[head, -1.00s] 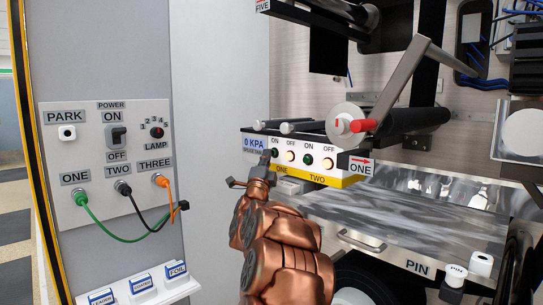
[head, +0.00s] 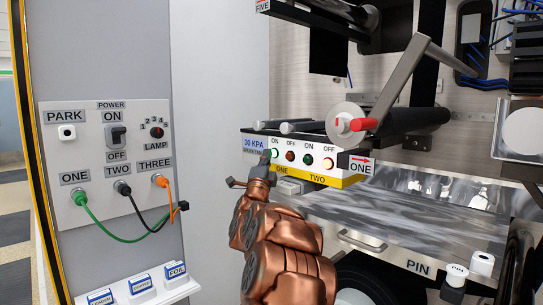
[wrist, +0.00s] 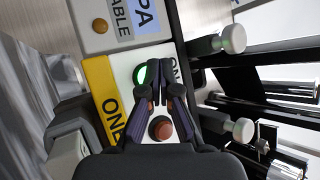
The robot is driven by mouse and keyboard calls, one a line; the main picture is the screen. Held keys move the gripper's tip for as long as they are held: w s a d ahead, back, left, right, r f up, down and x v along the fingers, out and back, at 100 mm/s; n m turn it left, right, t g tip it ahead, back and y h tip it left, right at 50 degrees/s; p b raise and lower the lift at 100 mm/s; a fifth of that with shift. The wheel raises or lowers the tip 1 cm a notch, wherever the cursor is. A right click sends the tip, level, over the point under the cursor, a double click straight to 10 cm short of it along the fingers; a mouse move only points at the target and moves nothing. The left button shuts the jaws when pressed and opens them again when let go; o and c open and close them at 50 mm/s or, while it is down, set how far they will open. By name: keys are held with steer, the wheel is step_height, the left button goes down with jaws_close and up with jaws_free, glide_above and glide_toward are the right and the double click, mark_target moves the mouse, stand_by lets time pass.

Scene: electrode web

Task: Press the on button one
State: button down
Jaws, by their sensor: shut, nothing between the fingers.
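The green ON button of group ONE (head: 275,153) is on the white panel above the yellow strip, left of the red OFF button of group ONE (head: 290,156). In the wrist view the green button (wrist: 140,76) is partly covered by my fingers and its visible part glows bright green. My gripper (head: 266,157) is shut and empty, its fingertips at the green button; whether they touch it I cannot tell. The red button (wrist: 160,129) shows dark below the fingers. The display (head: 254,143) reads 30 KPA.
Group TWO has a green button (head: 307,159) and a lit red button (head: 328,163) to the right. A plug panel (head: 110,165) stands at left, with a grey wall between.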

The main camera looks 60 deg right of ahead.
steer(key=shift+w+a, duration=0.2)
steer(key=shift+a, duration=0.45)
steer(key=shift+w+a+b, duration=0.15)
steer(key=shift+w+a, duration=0.1)
steer(key=shift+a, duration=0.55)
steer(key=shift+w+a+b, duration=0.2)
steer(key=shift+a, duration=0.6)
steer(key=shift+w+a+b, duration=0.15)
steer(key=shift+w+a, duration=0.1)
steer(key=shift+a, duration=0.55)
